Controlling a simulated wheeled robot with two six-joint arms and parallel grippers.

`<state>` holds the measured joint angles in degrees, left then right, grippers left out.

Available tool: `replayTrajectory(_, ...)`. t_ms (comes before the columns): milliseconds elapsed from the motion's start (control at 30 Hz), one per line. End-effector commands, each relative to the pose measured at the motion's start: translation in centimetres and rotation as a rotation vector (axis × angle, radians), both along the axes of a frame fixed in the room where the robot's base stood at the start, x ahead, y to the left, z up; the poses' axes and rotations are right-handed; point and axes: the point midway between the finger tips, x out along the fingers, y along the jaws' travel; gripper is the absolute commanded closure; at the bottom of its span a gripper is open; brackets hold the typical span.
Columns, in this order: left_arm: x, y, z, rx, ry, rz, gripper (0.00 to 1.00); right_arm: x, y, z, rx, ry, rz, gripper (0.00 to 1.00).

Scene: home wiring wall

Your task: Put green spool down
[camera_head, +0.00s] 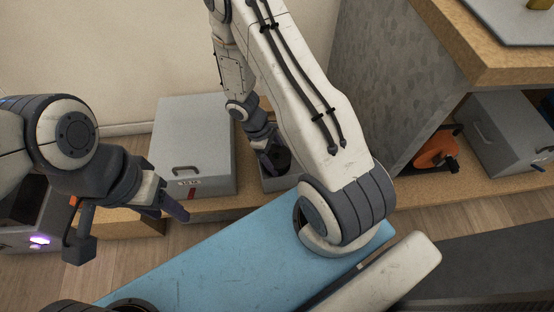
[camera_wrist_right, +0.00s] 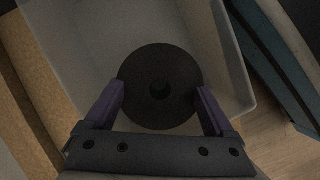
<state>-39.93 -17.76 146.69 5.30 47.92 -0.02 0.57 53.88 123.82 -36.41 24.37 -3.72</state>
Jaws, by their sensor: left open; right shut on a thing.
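The head view shows the spool (camera_head: 281,158) at the bin (camera_head: 283,181), partly hidden by my right gripper (camera_head: 273,163). I cannot tell whether the spool touches the bin's floor. My left gripper (camera_head: 170,205) is open and empty, in front of the lidded grey box.
A closed grey box (camera_head: 195,140) with a handle stands left of the bin on a wooden shelf. An orange spool (camera_head: 437,150) and another grey box (camera_head: 510,130) are on the right. A blue panel (camera_head: 200,255) lies in front.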

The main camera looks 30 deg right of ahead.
Motion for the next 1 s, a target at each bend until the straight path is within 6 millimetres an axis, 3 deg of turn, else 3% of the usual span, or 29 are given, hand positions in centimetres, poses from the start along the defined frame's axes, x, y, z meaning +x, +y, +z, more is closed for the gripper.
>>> replayTrajectory(633,0.0,0.0,-0.7,-0.001,-0.001,0.0,0.5,0.1,0.0,-1.0,0.0,-0.002,-0.001,0.84)
replayTrajectory(667,0.0,0.0,-0.7,-0.001,-0.001,0.0,0.5,0.1,0.0,-1.0,0.0,-0.002,-0.001,0.04)
replayTrajectory(700,0.0,0.0,-0.7,-0.001,-0.001,0.0,0.5,0.1,0.0,-1.0,0.0,-0.002,-0.001,0.0)
replayTrajectory(1000,0.0,0.0,-0.2,0.0,0.0,0.0,0.5,0.1,0.0,-0.4,0.0,-0.001,0.0,0.0)
